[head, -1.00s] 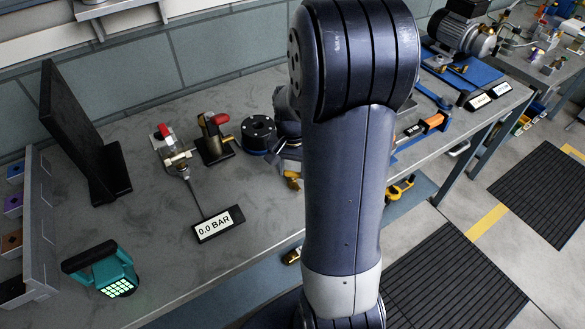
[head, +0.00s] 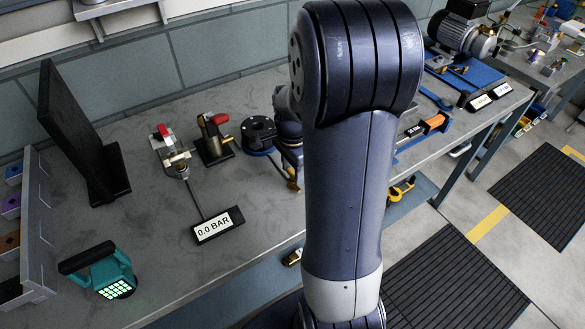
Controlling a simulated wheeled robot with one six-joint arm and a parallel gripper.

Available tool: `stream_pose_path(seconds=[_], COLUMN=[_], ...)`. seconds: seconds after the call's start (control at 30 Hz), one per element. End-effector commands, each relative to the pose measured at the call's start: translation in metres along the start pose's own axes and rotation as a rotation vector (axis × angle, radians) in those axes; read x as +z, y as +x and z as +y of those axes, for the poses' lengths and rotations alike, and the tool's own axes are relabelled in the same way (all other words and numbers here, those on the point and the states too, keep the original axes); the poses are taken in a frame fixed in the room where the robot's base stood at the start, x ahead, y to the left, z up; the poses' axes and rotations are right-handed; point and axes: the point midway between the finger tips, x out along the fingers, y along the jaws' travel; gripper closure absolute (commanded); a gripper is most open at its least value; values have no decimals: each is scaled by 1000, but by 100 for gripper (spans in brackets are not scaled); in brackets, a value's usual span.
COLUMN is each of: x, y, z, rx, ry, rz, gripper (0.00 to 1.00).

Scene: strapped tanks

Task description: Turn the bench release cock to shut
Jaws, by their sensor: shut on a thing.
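Two red-handled fittings stand on the grey bench in the head view. The left one (head: 177,158) has a red grip, a pale metal cross piece and a thin line running to a display reading 0.0 BAR (head: 218,225). The right one (head: 213,145) is dark and upright, with a red handle and a brass-coloured part. I cannot tell for sure which is the release cock, or its handle's setting. My arm fills the middle of the view. Its far links show just left of the upper arm, beside a small brass-coloured part (head: 293,184). My gripper's fingers are hidden behind my arm.
A black round flanged part (head: 259,132) stands right of the fittings. A black panel (head: 85,135), a teal lamp (head: 103,270) and a bin rack (head: 35,225) are at the left. An orange-handled tool (head: 433,122) lies right of my arm. The front-middle bench is clear.

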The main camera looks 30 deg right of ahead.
Motion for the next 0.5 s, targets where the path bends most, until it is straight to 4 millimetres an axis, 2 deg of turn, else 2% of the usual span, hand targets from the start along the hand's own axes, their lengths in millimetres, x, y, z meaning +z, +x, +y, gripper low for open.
stream_pose_path(seconds=[0.5], x=[0], y=[-1], z=[-1], rx=[-3], ry=[43], rz=[1], gripper=[81])
